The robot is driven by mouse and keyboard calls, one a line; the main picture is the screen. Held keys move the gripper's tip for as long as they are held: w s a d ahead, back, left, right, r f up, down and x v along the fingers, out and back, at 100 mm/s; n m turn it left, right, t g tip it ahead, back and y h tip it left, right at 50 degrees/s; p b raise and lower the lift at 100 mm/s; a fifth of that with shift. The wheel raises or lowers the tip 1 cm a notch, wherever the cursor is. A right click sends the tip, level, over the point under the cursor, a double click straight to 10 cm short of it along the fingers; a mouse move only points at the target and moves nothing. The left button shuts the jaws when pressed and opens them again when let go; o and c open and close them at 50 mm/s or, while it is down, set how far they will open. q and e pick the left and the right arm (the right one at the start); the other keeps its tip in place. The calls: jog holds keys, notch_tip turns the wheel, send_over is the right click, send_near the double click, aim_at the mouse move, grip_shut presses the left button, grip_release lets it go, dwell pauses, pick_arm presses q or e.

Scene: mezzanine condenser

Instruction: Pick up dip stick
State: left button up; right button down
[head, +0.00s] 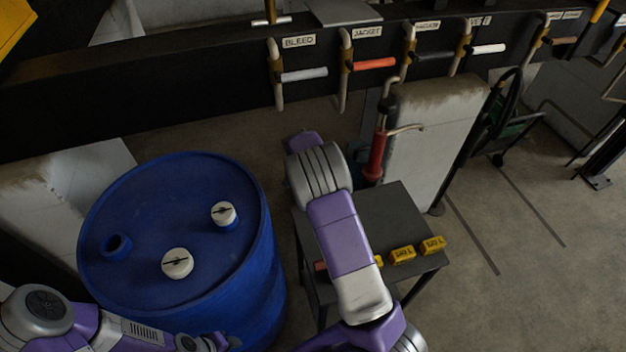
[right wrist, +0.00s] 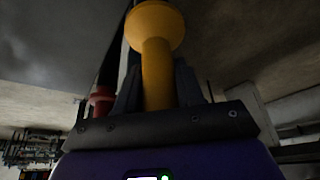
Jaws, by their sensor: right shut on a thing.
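In the right wrist view my right gripper (right wrist: 157,95) is shut on a yellow piece with a round flared head, which looks like the dip stick (right wrist: 155,30). Its stem stands between the two dark fingers, and its lower end is hidden. In the head view my right arm reaches up from the bottom across a dark side table, but I cannot make out the gripper or the held piece there. My left arm lies low at the left, in front of the drum. Its end is cut off at the bottom edge, and its jaws cannot be made out.
A blue drum (head: 150,215) with two white caps and one open hole stands left. The dark table (head: 385,212) holds yellow tagged blocks (head: 403,255). A black beam with labelled valve handles (head: 305,75) crosses the back. Floor at the right is largely clear.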

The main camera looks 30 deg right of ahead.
notch_tip(320, 180, up, 41)
jog(key=p, duration=2.3)
jog(key=shift+p, duration=0.35)
jog(key=shift+f, duration=0.15)
